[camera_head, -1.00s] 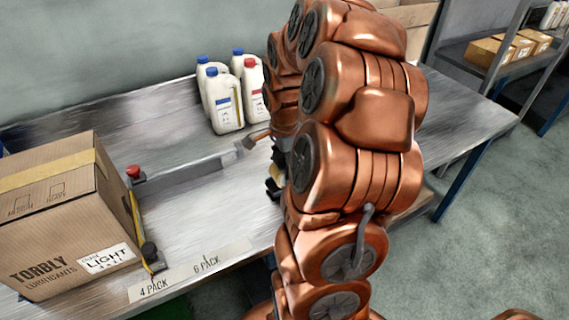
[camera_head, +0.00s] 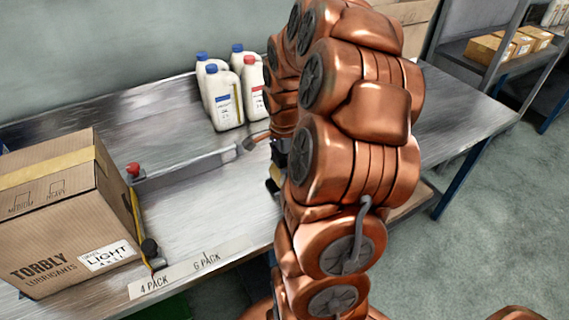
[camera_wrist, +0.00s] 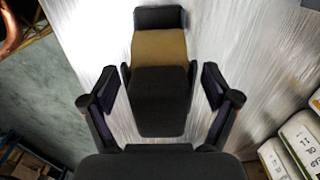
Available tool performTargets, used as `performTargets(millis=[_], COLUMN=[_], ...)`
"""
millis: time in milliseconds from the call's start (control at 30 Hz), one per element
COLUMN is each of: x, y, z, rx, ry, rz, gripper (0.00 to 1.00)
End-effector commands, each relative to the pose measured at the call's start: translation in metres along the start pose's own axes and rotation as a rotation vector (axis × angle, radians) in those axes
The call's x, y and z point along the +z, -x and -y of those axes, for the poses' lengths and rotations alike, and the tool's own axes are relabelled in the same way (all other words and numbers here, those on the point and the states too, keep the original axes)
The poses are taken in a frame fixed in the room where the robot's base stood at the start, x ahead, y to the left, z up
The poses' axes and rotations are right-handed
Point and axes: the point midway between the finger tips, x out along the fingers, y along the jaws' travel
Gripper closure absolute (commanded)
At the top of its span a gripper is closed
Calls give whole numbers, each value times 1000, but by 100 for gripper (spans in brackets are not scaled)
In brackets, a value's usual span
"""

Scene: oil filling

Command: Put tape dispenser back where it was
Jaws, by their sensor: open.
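In the wrist view, what looks like the tape dispenser (camera_wrist: 160,85) is black with a tan band across it and lies between the spread fingers of my gripper (camera_wrist: 160,92). Gaps show on both sides, so the fingers are open around it without visible contact. In the head view my copper arm hides most of this spot. Only a small dark and yellow bit (camera_head: 274,184) shows at the arm's left edge, and I cannot tell whether it is dispenser or gripper.
The metal table (camera_head: 190,210) carries a cardboard box (camera_head: 60,215) at left and several white bottles (camera_head: 223,100) at the back. A grey bar (camera_head: 190,165) with a red knob (camera_head: 133,169) lies between them. Bottles also show at the wrist view's lower right (camera_wrist: 295,145).

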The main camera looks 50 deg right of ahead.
Motion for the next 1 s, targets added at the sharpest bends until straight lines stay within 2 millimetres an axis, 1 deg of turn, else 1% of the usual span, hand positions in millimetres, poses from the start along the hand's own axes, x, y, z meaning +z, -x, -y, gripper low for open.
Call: performTargets(millis=[133, 233, 367, 600, 700, 800, 1000], x=[0, 0, -1, -1, -1, 0, 0], y=[4, 10, 30, 74, 89, 103, 118], z=[0, 1, 2, 2, 2, 1, 0], rx=[0, -3, -7, -8, -6, -5, 0], ry=[0, 0, 0, -1, 0, 0, 0], rz=[1, -2, -3, -3, -2, -1, -1], gripper=[13, 13, 13, 13, 13, 13, 13])
